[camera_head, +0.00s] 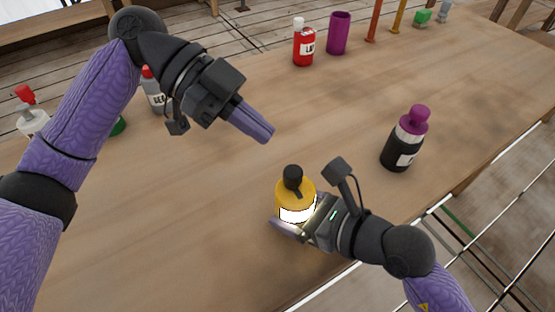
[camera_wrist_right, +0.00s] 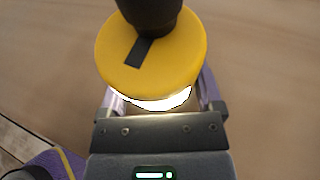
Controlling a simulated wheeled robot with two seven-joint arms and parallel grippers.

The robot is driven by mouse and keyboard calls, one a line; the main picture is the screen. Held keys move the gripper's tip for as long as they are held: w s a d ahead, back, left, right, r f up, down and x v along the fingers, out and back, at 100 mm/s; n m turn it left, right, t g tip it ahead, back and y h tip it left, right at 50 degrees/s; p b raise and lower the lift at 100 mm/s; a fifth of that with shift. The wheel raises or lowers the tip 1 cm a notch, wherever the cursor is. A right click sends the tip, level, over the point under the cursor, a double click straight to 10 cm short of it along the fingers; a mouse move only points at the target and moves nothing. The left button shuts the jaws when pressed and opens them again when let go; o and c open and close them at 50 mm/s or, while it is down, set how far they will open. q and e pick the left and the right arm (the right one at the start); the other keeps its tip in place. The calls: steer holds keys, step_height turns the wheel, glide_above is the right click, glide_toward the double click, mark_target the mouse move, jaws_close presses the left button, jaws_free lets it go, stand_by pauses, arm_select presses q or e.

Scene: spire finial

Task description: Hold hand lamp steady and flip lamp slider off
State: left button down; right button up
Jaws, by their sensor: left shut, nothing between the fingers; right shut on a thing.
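The hand lamp (camera_head: 296,186) is yellow with a black top and a bright white glowing band below the yellow part. It stands on the table, close to its front edge. In the right wrist view the lamp (camera_wrist_right: 172,60) shows a dark strip, perhaps the slider, on its yellow top. My right gripper (camera_head: 296,228) is shut on the lamp, with a finger on either side of its lower part; it also shows in the right wrist view (camera_wrist_right: 160,105). My left gripper (camera_head: 268,134) is shut and empty, above the table, up and left of the lamp.
A black bottle with a purple top (camera_head: 402,142) stands to the right. A red bottle (camera_head: 304,46) and a purple cup (camera_head: 339,34) stand at the back. A grey labelled bottle (camera_head: 155,95) is behind my left arm. The table (camera_head: 200,230) is clear around the lamp.

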mark_target(293, 178)
arm_select(q)
steer(key=w+a+f+n+t+h, duration=0.2)
steer(key=a+f+n+h, duration=0.1)
steer(key=n, duration=0.8)
steer(key=w+a+f+n+t+h, duration=0.2)
steer(key=a+f+n+h, duration=0.2)
steer(key=n, duration=0.7)
steer(key=shift+w+a+n, duration=0.15)
steer(key=shift+a+n, duration=0.15)
steer(key=shift+a, duration=0.7)
steer(key=shift+d+f, duration=0.1)
steer(key=s+d, duration=0.3)
steer(key=d, duration=0.8)
steer(key=shift+s, duration=0.25)
